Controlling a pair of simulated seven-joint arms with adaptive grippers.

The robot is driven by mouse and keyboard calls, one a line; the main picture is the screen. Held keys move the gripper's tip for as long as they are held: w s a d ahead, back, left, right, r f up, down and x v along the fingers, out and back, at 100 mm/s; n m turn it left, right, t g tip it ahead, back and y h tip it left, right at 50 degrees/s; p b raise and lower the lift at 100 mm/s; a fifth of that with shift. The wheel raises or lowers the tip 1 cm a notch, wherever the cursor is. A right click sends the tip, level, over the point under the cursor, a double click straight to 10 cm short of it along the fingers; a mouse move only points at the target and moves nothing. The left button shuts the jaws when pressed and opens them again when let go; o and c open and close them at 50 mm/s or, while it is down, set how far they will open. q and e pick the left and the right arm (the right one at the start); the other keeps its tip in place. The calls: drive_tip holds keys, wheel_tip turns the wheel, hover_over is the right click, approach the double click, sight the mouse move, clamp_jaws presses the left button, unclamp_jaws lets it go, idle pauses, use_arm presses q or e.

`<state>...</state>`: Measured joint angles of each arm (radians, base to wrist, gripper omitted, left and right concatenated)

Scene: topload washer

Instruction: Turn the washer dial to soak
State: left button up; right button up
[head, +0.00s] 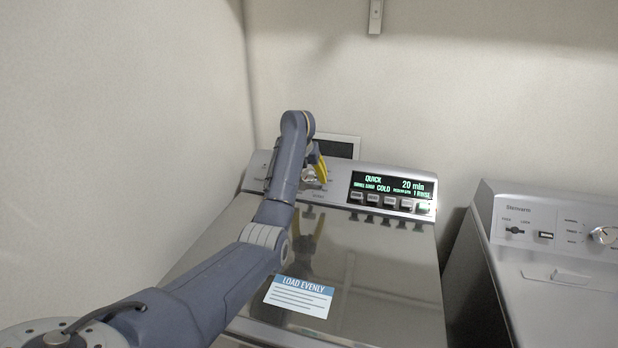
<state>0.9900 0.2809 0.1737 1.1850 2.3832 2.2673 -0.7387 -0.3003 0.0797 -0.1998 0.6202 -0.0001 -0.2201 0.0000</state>
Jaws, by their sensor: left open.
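The topload washer (378,268) stands ahead with its glossy lid closed. The dial (309,176) is on the left part of its control panel, partly hidden by my left arm and gripper. My left gripper (318,174) has yellow fingers and is at the dial; it is open. I cannot tell whether the fingers touch the dial. The display (391,188) reads QUICK, 20 min, COLD, 1 RINSE. My right gripper is not in view.
A row of buttons (388,203) sits under the display. A LOAD EVENLY label (298,297) is on the lid. A second appliance (560,260) with its own knob stands at right, across a narrow gap. Walls close in at left and behind.

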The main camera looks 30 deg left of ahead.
use_arm(q)
drive_tip(key=c, duration=1.3)
drive_tip(key=shift+d+n+h, duration=0.1)
drive_tip(key=shift+n+h, duration=0.2)
drive_tip(key=shift+n, duration=0.8)
drive_tip(key=n+t+h, duration=0.1)
drive_tip(key=n, duration=0.3)
drive_tip(key=n+t, duration=0.1)
drive_tip(key=n, duration=0.3)
drive_tip(key=shift+h, duration=0.3)
drive_tip(key=shift+n+t, duration=0.6)
drive_tip(key=shift+n, duration=1.8)
